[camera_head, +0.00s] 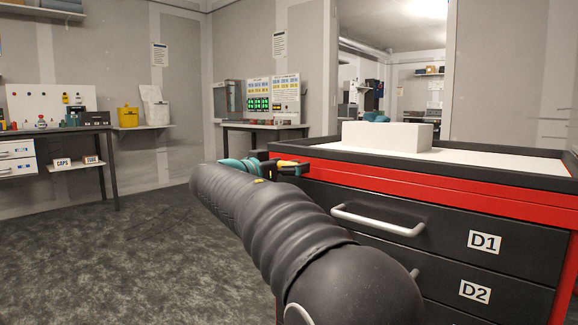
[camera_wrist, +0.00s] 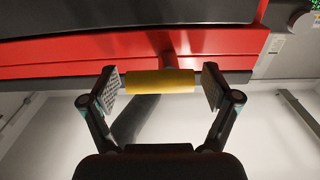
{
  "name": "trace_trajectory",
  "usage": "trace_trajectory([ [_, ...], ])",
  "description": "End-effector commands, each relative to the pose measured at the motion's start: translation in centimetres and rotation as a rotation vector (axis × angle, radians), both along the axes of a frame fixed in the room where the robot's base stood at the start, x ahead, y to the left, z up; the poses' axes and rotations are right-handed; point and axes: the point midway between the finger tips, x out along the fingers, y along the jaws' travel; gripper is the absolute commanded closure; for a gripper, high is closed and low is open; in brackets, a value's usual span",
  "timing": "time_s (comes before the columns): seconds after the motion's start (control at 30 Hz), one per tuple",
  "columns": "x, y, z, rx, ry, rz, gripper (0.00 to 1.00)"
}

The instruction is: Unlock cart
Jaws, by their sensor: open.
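The cart (camera_head: 450,190) is red with dark drawers labelled D1 (camera_head: 485,242) and D2 (camera_head: 475,291), and stands at the right in the head view. Its red edge (camera_wrist: 70,58) crosses the upper part of the wrist view. A yellow cylindrical grip (camera_wrist: 150,82) sits on a short stem at that edge. My gripper (camera_wrist: 160,90) is open, with one finger on each side of the yellow grip. Small gaps seem to show at its ends. In the head view my gripper (camera_head: 291,167) is at the cart's left corner, partly hidden by my arm.
A white block (camera_head: 387,137) lies on the cart's top. The D1 drawer has a pale bar handle (camera_head: 378,220) close to my arm. A bench (camera_head: 75,130) stands at the far left, and a table with displays (camera_head: 265,125) stands behind. The floor at left is clear.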

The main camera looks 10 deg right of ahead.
Motion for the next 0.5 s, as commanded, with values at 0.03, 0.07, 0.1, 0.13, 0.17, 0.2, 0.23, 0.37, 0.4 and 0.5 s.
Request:
trace_trajectory([
  [0.03, 0.02, -0.02, 0.00, 0.000, 0.000, 0.000, 0.12],
  [0.07, 0.02, -0.02, 0.00, 0.000, 0.000, 0.000, 0.12],
  [0.1, 0.01, -0.02, 0.01, 0.000, 0.000, 0.000, 0.12],
  [0.13, 0.01, -0.02, 0.01, 0.000, 0.000, 0.000, 0.12],
  [0.17, 0.01, -0.01, 0.01, 0.000, 0.000, 0.000, 0.12],
  [0.2, 0.01, -0.01, 0.01, 0.000, 0.000, 0.000, 0.12],
  [0.23, 0.00, 0.00, 0.01, 0.000, 0.000, 0.000, 0.20],
  [0.37, -0.01, 0.00, 0.02, 0.000, 0.000, 0.000, 0.53],
  [0.4, -0.01, 0.00, 0.02, 0.000, 0.000, 0.000, 0.62],
  [0.5, -0.01, 0.00, 0.03, 0.000, 0.000, 0.000, 0.73],
])
